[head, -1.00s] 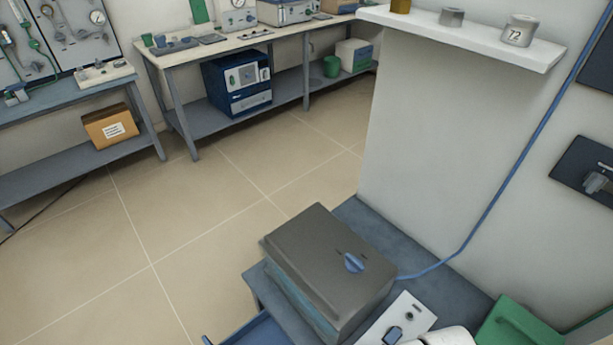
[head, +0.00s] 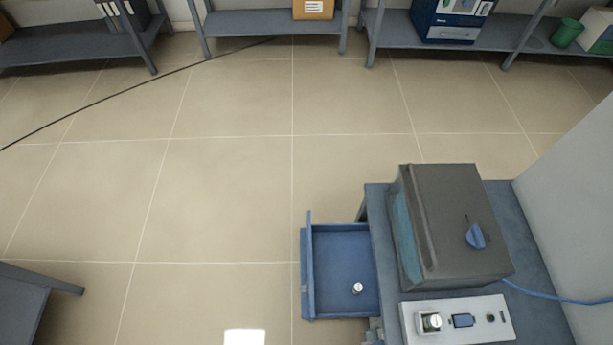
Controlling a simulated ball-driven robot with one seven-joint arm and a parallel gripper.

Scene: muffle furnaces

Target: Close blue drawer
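The blue drawer (head: 344,246) is pulled out to the left from under the blue-grey bench (head: 545,262) at the lower right. Its front panel (head: 309,265) stands at the left end, clear of the bench. A small silvery knob-like object (head: 357,288) lies inside it towards the right front. My gripper is not in view in the head view, so its place and state are hidden.
A dark grey furnace (head: 445,220) with a blue knob stands on the bench, behind a white control panel (head: 457,320). A grey table corner (head: 30,295) juts in at the lower left. The tiled floor left of the drawer is clear. Shelving lines the back.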

